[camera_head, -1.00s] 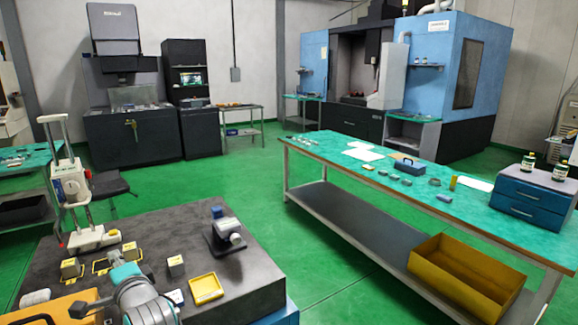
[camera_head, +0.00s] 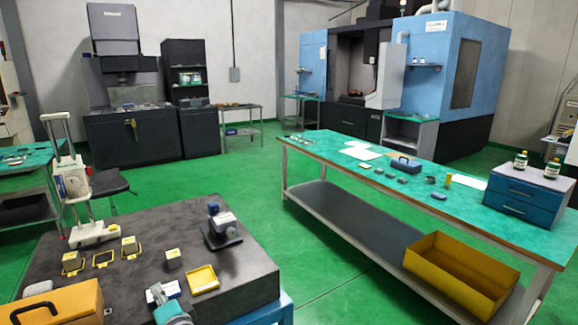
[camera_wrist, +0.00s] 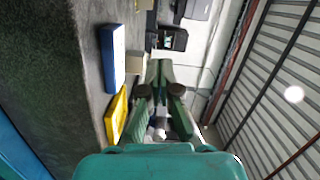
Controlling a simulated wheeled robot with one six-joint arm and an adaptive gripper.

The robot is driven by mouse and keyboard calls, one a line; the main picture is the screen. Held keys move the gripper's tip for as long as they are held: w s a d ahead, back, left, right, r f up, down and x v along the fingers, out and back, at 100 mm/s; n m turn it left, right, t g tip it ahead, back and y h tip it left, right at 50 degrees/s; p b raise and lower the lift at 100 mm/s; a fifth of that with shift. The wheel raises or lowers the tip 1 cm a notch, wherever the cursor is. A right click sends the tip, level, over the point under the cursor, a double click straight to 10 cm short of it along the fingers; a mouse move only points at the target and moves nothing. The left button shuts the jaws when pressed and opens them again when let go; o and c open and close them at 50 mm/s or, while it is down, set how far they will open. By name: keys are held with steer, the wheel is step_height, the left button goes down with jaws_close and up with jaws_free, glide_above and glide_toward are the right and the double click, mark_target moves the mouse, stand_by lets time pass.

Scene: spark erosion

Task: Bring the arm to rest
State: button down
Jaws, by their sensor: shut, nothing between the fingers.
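My gripper (camera_wrist: 158,75) shows in the wrist view with its green fingers drawn together and nothing between them. It points level or slightly upward, with the dark table along the left of that view. In the head view, part of my arm (camera_head: 173,313) shows at the bottom edge, low over the front of the dark table (camera_head: 125,203). I cannot make out the fingertips clearly there.
A yellow tray (camera_head: 202,280), a small block (camera_head: 173,258), a dark stand (camera_head: 221,228) and an orange box (camera_head: 60,303) are on the table near my arm. The tray (camera_wrist: 116,113) and a blue block (camera_wrist: 112,57) are left of the fingers. Green floor (camera_head: 330,265) is clear.

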steer(key=s+d+f+n+h, duration=0.1)
steer(key=s+d+f, duration=0.1)
steer(key=d+f, duration=0.35)
steer(key=s+d+f+t+h, duration=0.1)
steer(key=s+d+f, duration=0.2)
steer(key=d+f, duration=0.3)
steer(key=s+d+f+n+h, duration=0.1)
steer(key=s+d+f, duration=0.1)
steer(key=d+f, duration=0.35)
steer(key=s+d+f+n+t+h, duration=0.1)
steer(key=s+d+f+h, duration=0.3)
steer(key=s+d, duration=0.9)
steer(key=s+d+n+h, duration=0.1)
steer(key=s+d+n, duration=0.1)
steer(key=s+d, duration=1.15)
steer(key=s+d+r+n+h, duration=0.1)
steer(key=s+r, duration=0.3)
steer(key=s, duration=0.4)
steer(key=s+d+r+n+h, duration=0.2)
steer(key=s+d+r, duration=0.2)
steer(key=s, duration=0.5)
steer(key=shift+d+r+g, duration=0.3)
